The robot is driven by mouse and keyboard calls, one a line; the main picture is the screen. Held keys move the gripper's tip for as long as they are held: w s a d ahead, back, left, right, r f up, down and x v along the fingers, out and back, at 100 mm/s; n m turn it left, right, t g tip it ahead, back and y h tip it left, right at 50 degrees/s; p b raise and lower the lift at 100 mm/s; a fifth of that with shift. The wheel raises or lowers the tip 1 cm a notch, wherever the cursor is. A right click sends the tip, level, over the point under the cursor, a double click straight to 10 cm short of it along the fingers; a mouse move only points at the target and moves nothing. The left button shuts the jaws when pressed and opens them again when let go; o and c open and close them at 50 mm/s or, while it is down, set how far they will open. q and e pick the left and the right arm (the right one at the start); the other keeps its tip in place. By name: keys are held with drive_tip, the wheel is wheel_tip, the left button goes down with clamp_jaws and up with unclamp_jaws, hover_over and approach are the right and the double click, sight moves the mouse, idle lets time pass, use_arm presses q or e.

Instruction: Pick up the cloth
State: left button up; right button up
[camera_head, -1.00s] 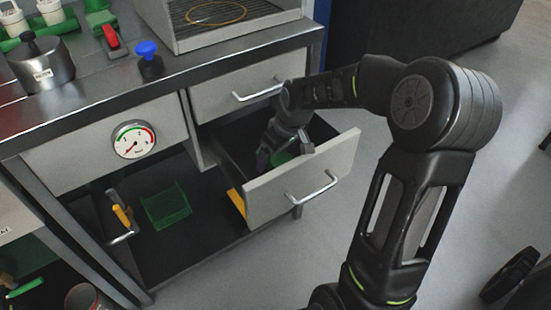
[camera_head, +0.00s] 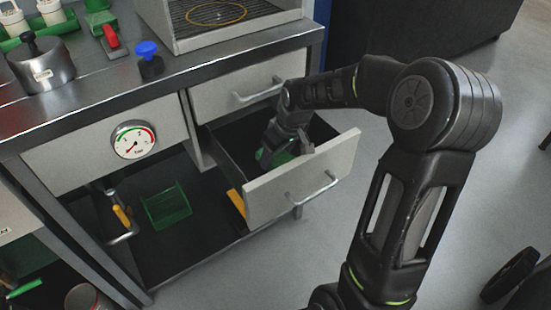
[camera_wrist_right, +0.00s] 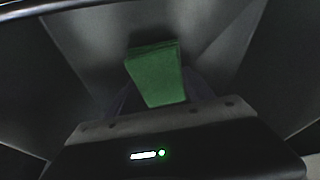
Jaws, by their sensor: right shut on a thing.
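The green cloth (camera_head: 279,159) is inside the open lower drawer (camera_head: 305,178), partly hidden by my right gripper (camera_head: 266,156). In the right wrist view the cloth (camera_wrist_right: 156,76) looks like a folded green piece between the fingers of my right gripper (camera_wrist_right: 155,95). The right gripper reaches down into the drawer from above and is shut on the cloth. In the head view the fingertips are small and partly hidden. My left gripper is not in view.
The drawer front with its bar handle (camera_head: 312,190) stands out from the bench. A closed drawer (camera_head: 235,90) is above it. A pressure gauge (camera_head: 133,140) is on the bench front. A green bin (camera_head: 167,207) sits on the lower shelf.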

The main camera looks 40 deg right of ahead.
sight(277, 156)
wheel_tip(277, 156, up, 10)
drive_tip(key=p, duration=0.2)
idle(0.4)
idle(0.4)
